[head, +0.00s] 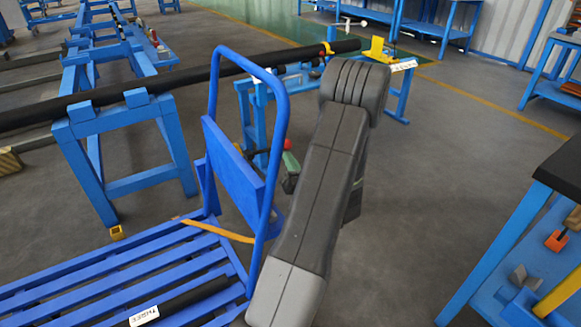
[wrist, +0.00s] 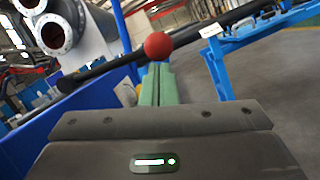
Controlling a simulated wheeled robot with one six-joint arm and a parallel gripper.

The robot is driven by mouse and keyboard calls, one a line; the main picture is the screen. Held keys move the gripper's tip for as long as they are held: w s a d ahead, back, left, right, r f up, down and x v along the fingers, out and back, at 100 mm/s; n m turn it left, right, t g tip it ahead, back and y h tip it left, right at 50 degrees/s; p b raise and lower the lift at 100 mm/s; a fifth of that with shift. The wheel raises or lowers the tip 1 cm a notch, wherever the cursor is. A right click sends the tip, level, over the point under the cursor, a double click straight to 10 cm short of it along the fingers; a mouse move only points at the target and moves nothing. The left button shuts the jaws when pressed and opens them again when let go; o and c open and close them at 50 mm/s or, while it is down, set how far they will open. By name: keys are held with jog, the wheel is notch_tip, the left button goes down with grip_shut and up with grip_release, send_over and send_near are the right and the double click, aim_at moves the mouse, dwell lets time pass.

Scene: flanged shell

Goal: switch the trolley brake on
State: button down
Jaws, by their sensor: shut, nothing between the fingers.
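The blue trolley (head: 130,272) has a slatted deck at the lower left and a tall tubular handle (head: 284,100) with a blue panel (head: 233,172). A red ball knob (head: 288,145) shows just right of the handle, by a short dark rod that looks like a lever. The knob also shows in the wrist view (wrist: 158,45), directly beyond my fingertips. My gripper (head: 289,155) has green fingers, which are shut and empty in the wrist view (wrist: 157,70). The fingertips are at or very near the knob; I cannot tell whether they touch. The lever's base is hidden.
A long dark pipe (head: 180,80) lies across blue stands (head: 125,140) behind the trolley. A blue workbench (head: 500,250) stands at the right. An orange strap (head: 215,231) lies by the panel. The grey floor (head: 430,180) between my arm and the bench is clear.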

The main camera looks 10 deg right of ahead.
jog(key=shift+r, duration=0.1)
dwell(0.3)
jog(key=a+r+n+g+y+b, duration=0.1)
jog(key=r+n+g+y+b, duration=0.1)
jog(key=r+n, duration=0.4)
jog(key=s+a+r+n+g+y+b, duration=0.1)
jog(key=a+r+n+g+y, duration=0.1)
jog(key=r+n+y, duration=0.2)
jog(key=shift+s+a+r+n+b, duration=0.3)
jog(key=shift+r+n, duration=1.2)
jog(key=shift+n, duration=2.9)
jog(key=shift+w+d, duration=0.1)
jog(key=w+d+f+v, duration=0.1)
jog(key=v, duration=1.2)
jog(key=shift+w+d+f, duration=0.25)
jog(key=shift+w+f, duration=0.1)
jog(key=shift+f, duration=0.05)
